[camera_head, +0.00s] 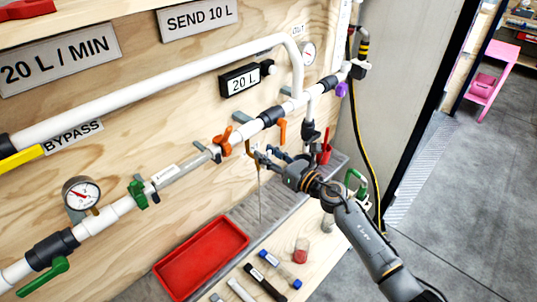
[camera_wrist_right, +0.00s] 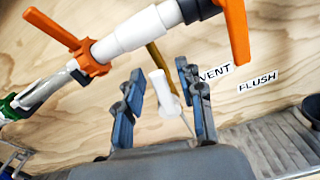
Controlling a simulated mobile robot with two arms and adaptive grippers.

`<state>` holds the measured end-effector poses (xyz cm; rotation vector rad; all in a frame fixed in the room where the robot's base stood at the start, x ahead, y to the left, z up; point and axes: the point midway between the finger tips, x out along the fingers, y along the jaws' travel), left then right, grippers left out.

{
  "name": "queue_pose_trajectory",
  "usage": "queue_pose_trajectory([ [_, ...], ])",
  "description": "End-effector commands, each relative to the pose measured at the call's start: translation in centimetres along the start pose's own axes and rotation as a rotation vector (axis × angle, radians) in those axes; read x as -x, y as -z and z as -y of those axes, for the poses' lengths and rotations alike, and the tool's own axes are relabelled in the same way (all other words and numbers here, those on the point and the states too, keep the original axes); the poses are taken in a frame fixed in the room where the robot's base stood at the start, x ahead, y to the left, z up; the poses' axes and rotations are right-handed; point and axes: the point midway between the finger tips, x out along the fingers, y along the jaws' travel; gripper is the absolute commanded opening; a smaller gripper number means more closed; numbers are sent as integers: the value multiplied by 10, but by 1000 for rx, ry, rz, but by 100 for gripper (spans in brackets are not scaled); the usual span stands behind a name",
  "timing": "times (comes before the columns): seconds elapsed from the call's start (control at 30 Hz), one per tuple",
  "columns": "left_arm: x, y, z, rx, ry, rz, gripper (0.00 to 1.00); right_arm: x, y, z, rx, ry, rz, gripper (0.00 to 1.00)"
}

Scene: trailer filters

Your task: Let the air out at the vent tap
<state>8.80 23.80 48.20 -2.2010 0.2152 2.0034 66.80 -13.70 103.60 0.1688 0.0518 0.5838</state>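In the right wrist view, a small white piece (camera_wrist_right: 162,90) hangs below a brass-coloured stem (camera_wrist_right: 155,56) under the white pipe, left of the VENT label (camera_wrist_right: 215,73). I take this to be the vent tap. My right gripper (camera_wrist_right: 159,84) is open, with one finger on each side of the white piece. I see no clear grip on it. In the head view my right gripper (camera_head: 264,155) is at the brass stem (camera_head: 249,147), and its fingers partly hide the tap. A thin line runs down below it; I cannot tell whether it is liquid. My left gripper is out of view.
Orange handles (camera_head: 222,145) sit on the pipe nearby, with a FLUSH label (camera_wrist_right: 258,82) to the right. Below are a grey grate (camera_head: 262,207), a red tray (camera_head: 203,256) and several filter parts. A pressure gauge (camera_head: 81,193) is at left. Open floor lies to the right.

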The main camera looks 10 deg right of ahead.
Motion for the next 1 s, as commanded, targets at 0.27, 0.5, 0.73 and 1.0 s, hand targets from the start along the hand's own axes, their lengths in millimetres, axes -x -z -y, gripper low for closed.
queue_pose_trajectory([
  [0.27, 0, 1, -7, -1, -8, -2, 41, 0, 0, 0, 0, 0, 0, 0],
  [0.5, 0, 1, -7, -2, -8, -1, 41, 0, 0, 0, -6, 0, 0, 0],
  [0.73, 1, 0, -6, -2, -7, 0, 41, 0, -1, 3, -72, 0, 0, 0],
  [1.0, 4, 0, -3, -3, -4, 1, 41, 0, 1, 11, -270, 1, 0, 0],
])
